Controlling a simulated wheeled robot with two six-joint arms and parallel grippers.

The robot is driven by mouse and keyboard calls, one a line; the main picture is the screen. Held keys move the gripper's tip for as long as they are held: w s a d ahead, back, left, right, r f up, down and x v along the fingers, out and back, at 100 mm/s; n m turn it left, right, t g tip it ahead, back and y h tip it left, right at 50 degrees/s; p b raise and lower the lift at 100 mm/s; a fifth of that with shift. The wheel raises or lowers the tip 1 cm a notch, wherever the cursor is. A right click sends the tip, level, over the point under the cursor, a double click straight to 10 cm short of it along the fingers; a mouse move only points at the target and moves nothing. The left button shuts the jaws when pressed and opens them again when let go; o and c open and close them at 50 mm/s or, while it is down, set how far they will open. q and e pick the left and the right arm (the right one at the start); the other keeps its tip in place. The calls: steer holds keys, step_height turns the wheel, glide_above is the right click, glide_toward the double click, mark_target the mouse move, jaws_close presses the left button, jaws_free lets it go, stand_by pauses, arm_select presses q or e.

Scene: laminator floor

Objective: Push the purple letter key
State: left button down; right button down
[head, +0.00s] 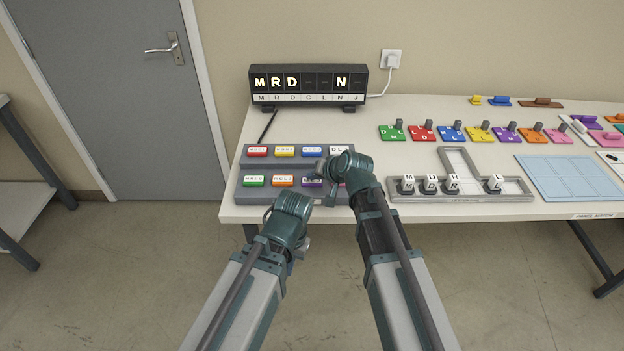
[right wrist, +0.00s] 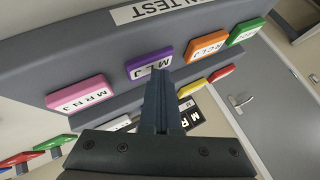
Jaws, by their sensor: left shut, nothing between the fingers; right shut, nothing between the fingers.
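The purple letter key (head: 312,182) is in the front row of the sloped grey key panel (head: 240,193), between an orange key and a pink key. In the right wrist view the purple key (right wrist: 148,62) reads M L J. My right gripper (head: 322,171) is shut and empty, over the purple key and partly covering it. In the right wrist view its fingertips (right wrist: 160,74) overlap the key's edge; I cannot tell if they touch. My left gripper (head: 288,208) is shut and empty, in front of the panel's front edge; its fingertips are mostly hidden.
Orange (head: 283,181) and pink (right wrist: 80,95) keys flank the purple one; red, yellow, blue and white keys sit behind. A display (head: 308,85) shows lit M, R, D and N. A letter tray (head: 460,197) stands right of the panel, with coloured pieces beyond.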

mark_target(314, 183)
steer(key=shift+r, duration=0.1)
steer(key=shift+r+p, duration=0.9)
steer(key=shift+p, duration=0.1)
step_height(314, 183, up, 5)
steer(key=p, duration=0.5)
stand_by(0.5)
